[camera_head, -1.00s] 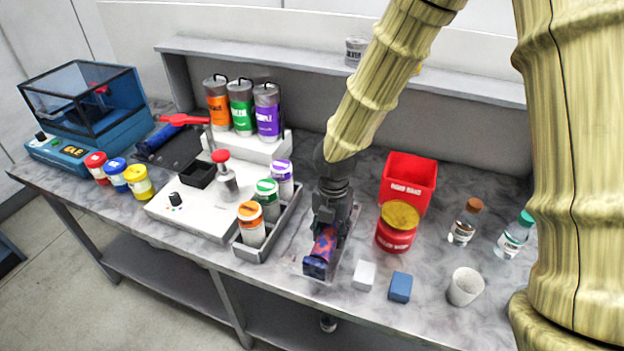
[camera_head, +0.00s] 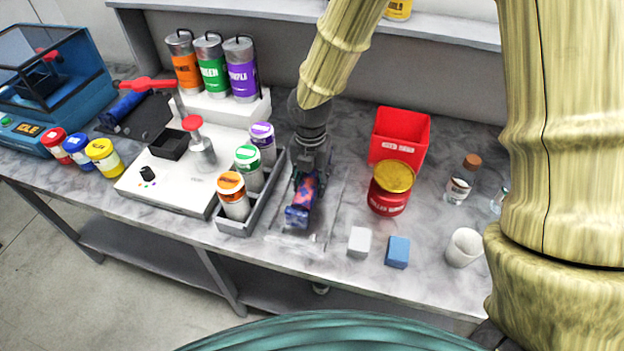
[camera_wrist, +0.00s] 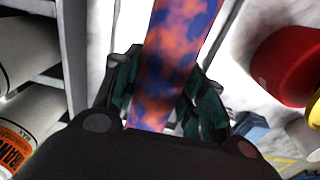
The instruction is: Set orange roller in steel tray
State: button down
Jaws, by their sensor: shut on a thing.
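The roller (camera_head: 300,204) is mottled orange and blue-purple. My gripper (camera_head: 310,172) is shut on it, pointing down over the middle of the bench. In the wrist view the roller (camera_wrist: 182,50) runs up between the two dark green fingers (camera_wrist: 165,95). A shiny, see-through-looking tray (camera_head: 327,222), likely the steel tray, lies under the roller and gripper. I cannot tell whether the roller touches its floor. My gripper hides the roller's far end in the head view.
Left is a grey rack (camera_head: 237,226) with several canisters, close beside the tray. Right are a red jar (camera_head: 391,190), red bin (camera_head: 400,138), white block (camera_head: 359,242), blue block (camera_head: 397,252) and white cup (camera_head: 464,247). Bare bench lies between tray and jar.

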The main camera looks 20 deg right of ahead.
notch_tip(320, 180, down, 2)
jog(key=shift+b, duration=0.8)
jog(key=shift+f, duration=0.8)
jog(key=shift+f, duration=0.35)
jog(key=c, duration=0.8)
grip_release()
jog(key=shift+o, duration=0.2)
jog(key=shift+s, duration=0.1)
notch_tip(320, 180, up, 12)
jog(key=shift+r, duration=0.1)
